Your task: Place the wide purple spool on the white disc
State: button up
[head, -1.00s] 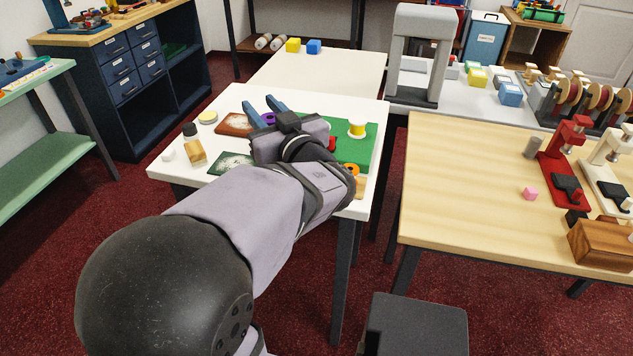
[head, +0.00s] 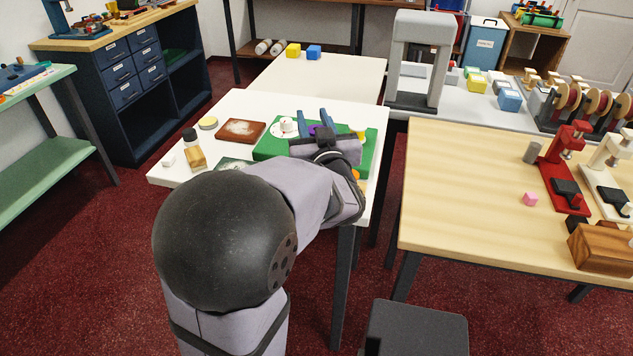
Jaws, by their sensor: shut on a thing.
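My gripper (head: 312,116) is over the green mat, with its blue fingers pointing away from the camera. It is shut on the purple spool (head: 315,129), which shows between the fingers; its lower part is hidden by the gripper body. A white round piece (head: 283,128), which looks like the white disc with a pale raised part on it, is on the mat just left of the fingers. I cannot tell how high the spool is above the mat.
A yellow spool (head: 361,133) stands right of my gripper on the green mat (head: 268,150). An orange piece (head: 356,174) is partly hidden by my wrist. A brown tray (head: 241,130), a bottle (head: 194,152) and a yellowish round lid (head: 208,122) are on the left of the white table (head: 172,176).

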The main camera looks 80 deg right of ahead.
jog(key=shift+f+b, duration=0.95)
jog(key=shift+f, duration=3.85)
jog(key=shift+f, duration=0.2)
jog(key=o, duration=1.1)
jog(key=shift+o, duration=0.2)
